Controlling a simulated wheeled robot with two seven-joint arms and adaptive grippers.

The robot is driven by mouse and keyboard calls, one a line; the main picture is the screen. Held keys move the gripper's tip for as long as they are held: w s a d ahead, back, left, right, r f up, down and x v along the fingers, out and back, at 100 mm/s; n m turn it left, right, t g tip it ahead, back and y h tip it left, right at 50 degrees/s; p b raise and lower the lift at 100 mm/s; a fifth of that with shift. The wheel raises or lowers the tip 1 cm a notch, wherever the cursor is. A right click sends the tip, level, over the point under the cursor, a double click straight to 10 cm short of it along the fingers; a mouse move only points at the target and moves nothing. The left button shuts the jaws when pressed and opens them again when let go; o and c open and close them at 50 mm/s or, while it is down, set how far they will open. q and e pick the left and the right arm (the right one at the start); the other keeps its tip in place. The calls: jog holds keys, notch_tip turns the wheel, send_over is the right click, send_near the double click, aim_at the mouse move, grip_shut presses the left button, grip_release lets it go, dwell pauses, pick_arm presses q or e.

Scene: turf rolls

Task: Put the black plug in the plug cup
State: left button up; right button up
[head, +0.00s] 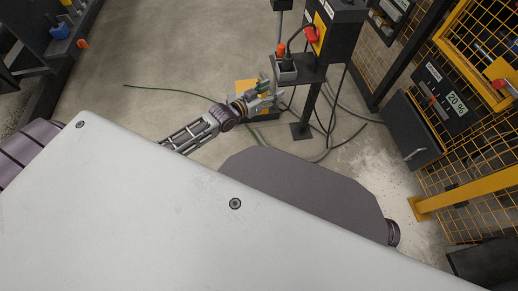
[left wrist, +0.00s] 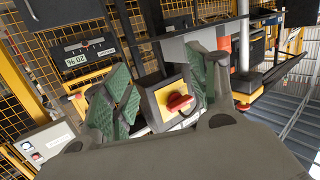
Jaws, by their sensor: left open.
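My left gripper (head: 271,93) is open and empty, just left of and below a small grey cup (head: 286,69) on the stand's shelf. The cup looks like the plug cup. A black cable (head: 293,43) arches down from the black box with a red knob towards the cup. I cannot make out the black plug itself at the cable's end. In the left wrist view the green finger pads (left wrist: 163,95) are spread wide, with the red knob (left wrist: 178,102) seen between them, farther away. My right gripper is not in view.
The black stand (head: 308,110) has a shelf (head: 312,72) and a box with a yellow plate (head: 320,33). An orange-red part (head: 281,48) stands by the cup. Cables lie around the base. Yellow mesh fencing (head: 478,125) is on the right. Open concrete floor lies left.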

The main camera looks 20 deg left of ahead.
pick_arm(q)
jog(key=s+d+f+g+y, duration=0.1)
jog(key=s+d+f+g, duration=0.1)
jog(key=s, duration=0.7)
jog(key=s+d+f+n+g+y, duration=0.1)
jog(key=s+d+f+g, duration=0.2)
jog(key=s, duration=0.5)
jog(key=s+d+f+g+y, duration=0.1)
jog(key=s+d+f+g, duration=0.1)
jog(key=s+f+g, duration=0.3)
jog(key=s+f, duration=0.1)
jog(key=s, duration=0.3)
jog(key=shift+s+d+f+n, duration=0.15)
jog(key=shift+s+d+n, duration=0.15)
jog(key=shift+n, duration=0.1)
